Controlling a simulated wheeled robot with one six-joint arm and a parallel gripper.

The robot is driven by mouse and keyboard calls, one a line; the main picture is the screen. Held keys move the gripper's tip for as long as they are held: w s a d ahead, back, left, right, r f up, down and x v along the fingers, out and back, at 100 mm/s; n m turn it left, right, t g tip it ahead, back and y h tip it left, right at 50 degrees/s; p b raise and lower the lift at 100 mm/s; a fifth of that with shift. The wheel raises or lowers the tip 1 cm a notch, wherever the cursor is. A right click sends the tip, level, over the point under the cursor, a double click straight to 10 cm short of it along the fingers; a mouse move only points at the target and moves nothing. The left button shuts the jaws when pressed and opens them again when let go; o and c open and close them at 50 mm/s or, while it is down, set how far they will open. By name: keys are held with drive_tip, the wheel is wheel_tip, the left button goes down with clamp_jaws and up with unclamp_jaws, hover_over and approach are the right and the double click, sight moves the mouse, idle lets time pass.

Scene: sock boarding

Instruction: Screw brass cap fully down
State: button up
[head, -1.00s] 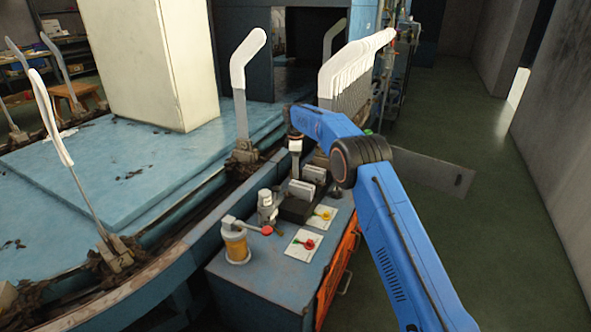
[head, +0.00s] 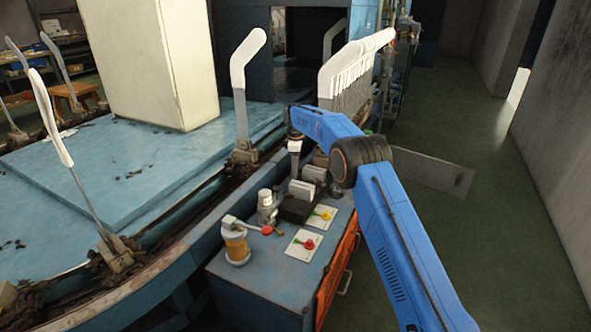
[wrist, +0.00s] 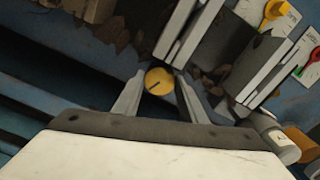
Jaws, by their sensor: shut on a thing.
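The brass cap (wrist: 159,81) shows in the wrist view as a round yellow disc with a dark slot or mark across it. My gripper (wrist: 157,88) is shut on it, with one finger on each side. In the head view my gripper (head: 294,158) points down over the back of the blue cabinet top, behind the grey upright blocks. The cap is too small or hidden to make out there. What lies under the cap, including any thread, is hidden in both views.
Grey upright blocks (head: 301,191) stand close to my gripper on the blue cabinet (head: 262,285). Cards with a red knob (head: 309,244) and a yellow-green knob (head: 326,214) lie in front. An amber jar (head: 237,247) and a grey fitting (head: 267,208) stand to the left.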

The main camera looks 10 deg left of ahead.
drive_tip(key=m, duration=0.5)
drive_tip(key=shift+m, duration=2.4)
drive_tip(key=o, duration=1.1)
drive_tip(key=shift+c, duration=0.2)
drive_tip(key=shift+r, duration=0.15)
wheel_tip(320, 180, up, 17)
